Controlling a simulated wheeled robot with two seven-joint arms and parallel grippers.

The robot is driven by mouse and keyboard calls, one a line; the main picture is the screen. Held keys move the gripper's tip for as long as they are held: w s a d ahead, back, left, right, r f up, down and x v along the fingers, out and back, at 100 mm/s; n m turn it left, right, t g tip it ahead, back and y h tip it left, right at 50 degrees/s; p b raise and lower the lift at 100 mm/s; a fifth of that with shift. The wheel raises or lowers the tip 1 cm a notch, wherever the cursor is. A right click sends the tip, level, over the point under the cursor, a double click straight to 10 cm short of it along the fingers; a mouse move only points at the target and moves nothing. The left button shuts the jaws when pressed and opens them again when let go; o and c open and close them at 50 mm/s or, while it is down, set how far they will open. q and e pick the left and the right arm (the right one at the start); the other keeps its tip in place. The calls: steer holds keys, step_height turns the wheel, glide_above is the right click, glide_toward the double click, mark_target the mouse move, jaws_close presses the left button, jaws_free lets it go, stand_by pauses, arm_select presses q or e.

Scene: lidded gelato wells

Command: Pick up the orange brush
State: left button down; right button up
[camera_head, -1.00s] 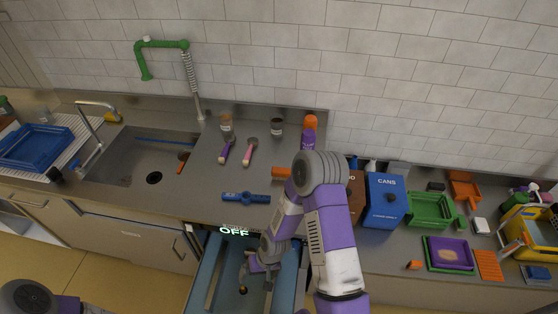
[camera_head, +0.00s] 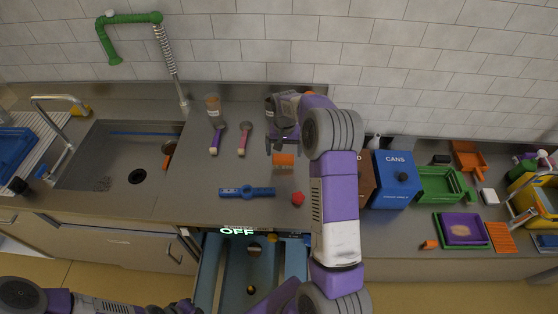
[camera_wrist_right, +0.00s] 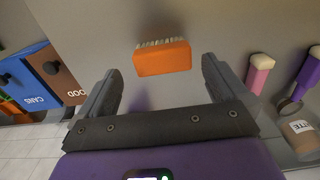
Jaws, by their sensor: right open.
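The orange brush (camera_head: 283,161) stands on the grey counter, a small block just in front of my right gripper in the head view. In the right wrist view the brush (camera_wrist_right: 162,59) is an orange block with pale bristles along its upper edge. My right gripper (camera_head: 283,145) is open, with nothing between its fingers. In the wrist view the brush lies just beyond the fingertips (camera_wrist_right: 160,78), roughly centred between them, and I see no contact. My left arm shows at the lower left of the head view, but its gripper is out of the picture.
A blue bar-shaped tool (camera_head: 247,192) and a red piece (camera_head: 298,199) lie in front of the brush. Pink-handled (camera_head: 244,140) and purple-handled (camera_head: 216,139) tools lie to the left. A blue CANS box (camera_head: 391,181) stands to the right. The sink (camera_head: 100,160) is further left.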

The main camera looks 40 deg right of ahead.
mark_target(283, 159)
step_height(283, 159, down, 7)
steer(key=shift+r, duration=0.1)
steer(key=shift+a, duration=0.1)
steer(key=c, duration=0.9)
steer(key=shift+o, duration=0.2)
steer(key=shift+r, duration=5.05)
